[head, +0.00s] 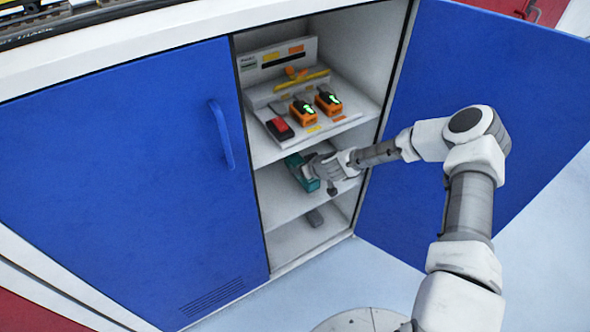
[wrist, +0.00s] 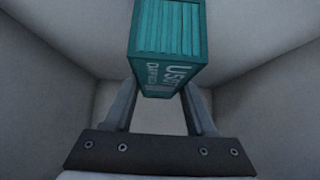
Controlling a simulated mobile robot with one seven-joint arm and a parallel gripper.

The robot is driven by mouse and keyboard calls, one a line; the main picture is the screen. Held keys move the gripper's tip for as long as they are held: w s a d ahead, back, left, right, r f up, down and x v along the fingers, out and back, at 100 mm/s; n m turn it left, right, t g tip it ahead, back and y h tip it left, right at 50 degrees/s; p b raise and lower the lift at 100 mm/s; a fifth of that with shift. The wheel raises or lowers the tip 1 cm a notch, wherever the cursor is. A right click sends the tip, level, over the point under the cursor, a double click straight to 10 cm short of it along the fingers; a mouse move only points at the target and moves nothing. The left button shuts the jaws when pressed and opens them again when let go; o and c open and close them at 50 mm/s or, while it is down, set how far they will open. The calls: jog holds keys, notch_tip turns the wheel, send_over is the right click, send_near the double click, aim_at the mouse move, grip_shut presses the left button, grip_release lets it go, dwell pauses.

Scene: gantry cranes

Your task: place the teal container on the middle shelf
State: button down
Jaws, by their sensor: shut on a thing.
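The teal container (head: 300,172) is inside the open cabinet, at the level of the middle shelf (head: 280,204). My gripper (head: 318,172) reaches in from the right and is shut on it. In the wrist view the teal container (wrist: 168,40) sits between the two fingers of my gripper (wrist: 162,100), with white lettering on its side. Whether its underside touches the shelf cannot be told. My gripper hides part of the container in the head view.
The upper shelf (head: 350,118) just above holds orange tools and a red-and-black item (head: 279,128). The blue right door (head: 490,90) stands open beside my arm; the left door (head: 120,170) is shut.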

aim_at(296, 160)
jog(key=w+a, duration=0.2)
jog(key=w, duration=0.1)
jog(key=shift+w+b, duration=0.1)
jog(key=shift+b, duration=0.2)
notch_tip(296, 160, down, 4)
jog(key=shift+w+a+r+b, duration=0.15)
jog(key=shift+r+b, duration=0.1)
jog(key=shift+b, duration=0.7)
jog(key=shift+c, duration=1.1)
grip_release()
jog(key=p+v, duration=0.4)
jog(key=v, duration=0.8)
